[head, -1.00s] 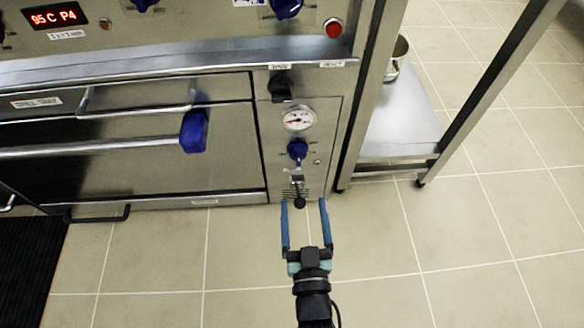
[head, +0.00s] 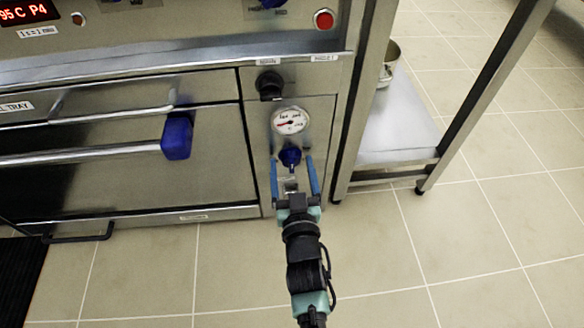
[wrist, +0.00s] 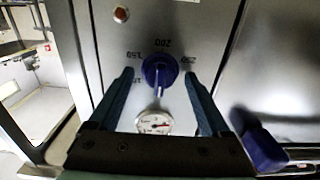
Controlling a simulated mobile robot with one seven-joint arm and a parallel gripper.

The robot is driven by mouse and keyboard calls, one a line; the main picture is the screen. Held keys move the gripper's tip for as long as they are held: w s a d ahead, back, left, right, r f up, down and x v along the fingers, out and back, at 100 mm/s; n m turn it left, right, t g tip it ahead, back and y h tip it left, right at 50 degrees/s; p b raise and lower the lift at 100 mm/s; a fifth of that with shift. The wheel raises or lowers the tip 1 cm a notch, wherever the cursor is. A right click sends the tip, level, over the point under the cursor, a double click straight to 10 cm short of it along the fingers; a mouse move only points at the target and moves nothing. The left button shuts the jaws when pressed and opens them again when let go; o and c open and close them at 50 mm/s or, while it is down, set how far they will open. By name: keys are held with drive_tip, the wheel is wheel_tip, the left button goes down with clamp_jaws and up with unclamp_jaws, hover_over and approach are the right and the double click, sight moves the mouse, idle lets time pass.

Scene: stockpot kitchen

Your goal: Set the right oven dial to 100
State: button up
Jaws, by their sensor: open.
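The blue oven dial (head: 290,157) is on the narrow right-hand panel of the oven, just below a round white gauge (head: 291,121). The wrist view shows this dial (wrist: 159,72) upside down, with printed numbers around it; 200 is legible. A pale pointer line on it points toward the gauge. My gripper (head: 292,162) is open, with its blue fingers on either side of the dial. In the wrist view, the fingertips (wrist: 158,75) flank the dial with a gap on each side. I cannot tell how deep they reach around it.
A black knob (head: 269,86) is above the gauge. A blue handle end (head: 176,136) sticks out to the left on the oven door bar. A red button (head: 324,19) is higher up. A steel table leg (head: 366,90) stands close on the right. The tiled floor in front is clear.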

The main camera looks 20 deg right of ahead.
drive_tip(key=shift+w, duration=0.1)
drive_tip(key=shift+c, duration=0.3)
clamp_jaws()
drive_tip(key=shift+r+m+p, duration=0.1)
drive_tip(key=shift+m+p, duration=0.3)
drive_tip(key=shift+p, duration=0.1)
drive_tip(key=shift+m+p, duration=0.55)
drive_tip(key=shift+m, duration=0.05)
drive_tip(key=m+p, duration=0.1)
drive_tip(key=m, duration=0.1)
drive_tip(key=shift+m, duration=0.3)
drive_tip(key=m+p, duration=0.1)
drive_tip(key=m, duration=0.2)
drive_tip(key=shift+m, duration=0.3)
drive_tip(key=shift+m+p, duration=0.3)
drive_tip(key=shift+m, duration=1.5)
